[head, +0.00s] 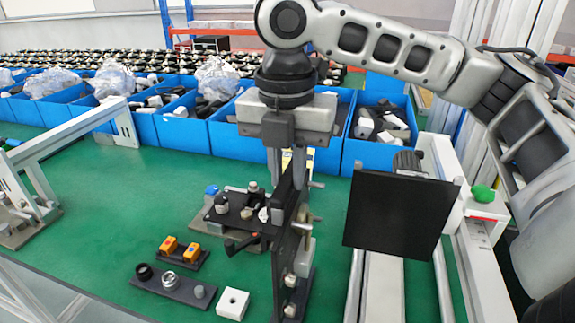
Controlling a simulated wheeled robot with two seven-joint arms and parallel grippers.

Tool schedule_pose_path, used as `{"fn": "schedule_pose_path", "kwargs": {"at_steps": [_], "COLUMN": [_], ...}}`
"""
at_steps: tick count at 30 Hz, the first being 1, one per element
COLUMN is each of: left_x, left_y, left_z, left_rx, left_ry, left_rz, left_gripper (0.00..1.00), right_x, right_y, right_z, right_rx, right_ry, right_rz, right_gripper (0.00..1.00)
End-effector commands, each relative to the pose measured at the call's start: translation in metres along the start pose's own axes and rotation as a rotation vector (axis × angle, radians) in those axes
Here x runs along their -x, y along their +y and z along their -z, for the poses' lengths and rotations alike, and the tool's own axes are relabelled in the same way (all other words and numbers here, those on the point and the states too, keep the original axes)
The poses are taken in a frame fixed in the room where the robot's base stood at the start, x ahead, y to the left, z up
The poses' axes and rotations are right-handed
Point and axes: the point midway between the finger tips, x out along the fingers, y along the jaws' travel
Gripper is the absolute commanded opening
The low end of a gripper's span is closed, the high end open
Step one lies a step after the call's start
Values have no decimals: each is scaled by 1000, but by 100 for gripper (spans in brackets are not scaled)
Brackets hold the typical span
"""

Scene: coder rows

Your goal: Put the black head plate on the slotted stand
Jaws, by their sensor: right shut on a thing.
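My right gripper (288,172) comes down from the top middle in the head view, fingers pointing down. It is shut on the upper part of a narrow, upright black plate (284,235), which I take for the head plate. The plate stands nearly edge-on to me above the green table. Metal fittings show along its right side. A dark fixture with knobs and a lever (238,212) is close on its left, partly overlapped. I cannot clearly make out the slotted stand or whether the plate touches it. My left gripper is not in view.
A black square panel (400,215) stands right of the plate over pale rails. Orange blocks (180,250), a dark strip with round parts (172,284) and a white block (233,303) lie front left. Blue bins (235,130) line the back.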

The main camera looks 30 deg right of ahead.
Motion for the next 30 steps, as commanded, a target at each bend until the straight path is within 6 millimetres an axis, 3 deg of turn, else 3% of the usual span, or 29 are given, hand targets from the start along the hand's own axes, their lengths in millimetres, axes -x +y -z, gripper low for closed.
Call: {"fn": "schedule_pose_path", "kwargs": {"at_steps": [8,30], "left_x": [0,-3], "left_y": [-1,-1], "left_z": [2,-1], "left_rx": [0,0], "left_ry": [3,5], "left_rz": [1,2], "left_gripper": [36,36], "right_x": [2,-21], "right_y": [1,1], "right_z": [0,0], "right_rx": [0,-1], "right_ry": [-2,-3], "right_rz": [-5,-6], "right_gripper": [0,0]}}
